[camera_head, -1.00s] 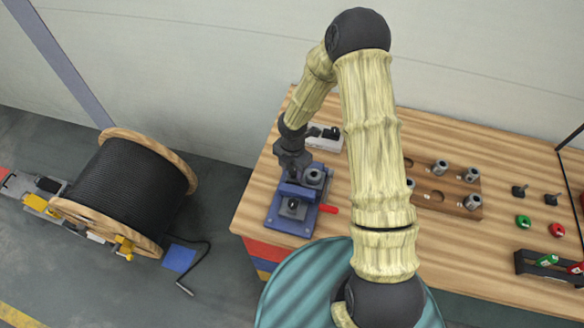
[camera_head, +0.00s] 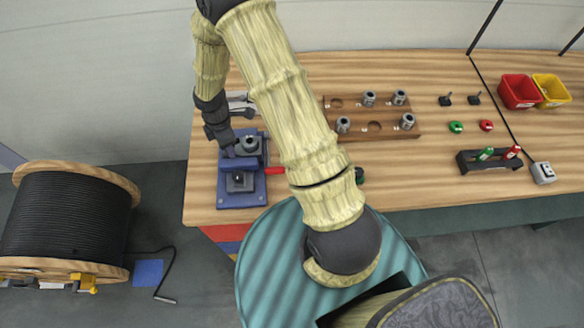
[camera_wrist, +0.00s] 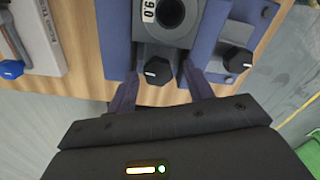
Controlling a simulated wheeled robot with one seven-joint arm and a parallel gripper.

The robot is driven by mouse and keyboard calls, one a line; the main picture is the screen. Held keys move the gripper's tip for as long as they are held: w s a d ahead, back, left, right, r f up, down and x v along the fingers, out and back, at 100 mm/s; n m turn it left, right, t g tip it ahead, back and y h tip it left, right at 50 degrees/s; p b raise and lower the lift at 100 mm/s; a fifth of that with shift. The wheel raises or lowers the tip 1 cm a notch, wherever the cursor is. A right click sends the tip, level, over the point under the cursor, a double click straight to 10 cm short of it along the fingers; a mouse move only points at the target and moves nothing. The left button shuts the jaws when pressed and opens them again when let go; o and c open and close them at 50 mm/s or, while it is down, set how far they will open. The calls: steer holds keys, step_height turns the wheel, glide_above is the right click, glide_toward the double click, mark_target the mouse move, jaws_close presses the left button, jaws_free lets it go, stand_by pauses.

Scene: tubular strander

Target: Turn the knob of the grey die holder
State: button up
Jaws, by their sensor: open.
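The grey die holder (camera_wrist: 160,28) has a dark round bore and a white number label in the wrist view. Its black knob (camera_wrist: 157,70) has a white mark and lies between my two gripper fingers. My gripper (camera_wrist: 159,77) is open, one finger on each side of this knob; I cannot tell whether they touch it. In the head view my gripper (camera_head: 226,149) is over the blue fixture (camera_head: 226,198), which carries a grey ring-shaped part (camera_head: 250,145). The holder's knob cannot be made out surely there.
A second black knob (camera_wrist: 237,60) sits right of the fingers on blue metal. A red handle (camera_head: 275,171) sticks out at the fixture's right. A wooden die rack (camera_head: 375,125) stands further right. A cable reel (camera_head: 65,220) is on the floor left of the bench.

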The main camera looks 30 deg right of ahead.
steer(key=m, duration=0.4)
steer(key=shift+w+r+m, duration=0.1)
steer(key=shift+w+m, duration=0.05)
steer(key=shift+m, duration=0.25)
steer(key=m+p, duration=0.1)
steer(key=m, duration=0.3)
steer(key=shift+w+r+m, duration=0.1)
steer(key=shift+m, duration=0.3)
step_height(320, 180, up, 17)
steer(key=b, duration=0.4)
steer(key=s+d+m+t, duration=0.2)
steer(key=s+d+m, duration=0.6)
steer(key=s, duration=0.6)
steer(key=shift+s+d+t, duration=0.2)
steer(key=shift+d+t, duration=0.1)
steer(key=shift+d, duration=0.3)
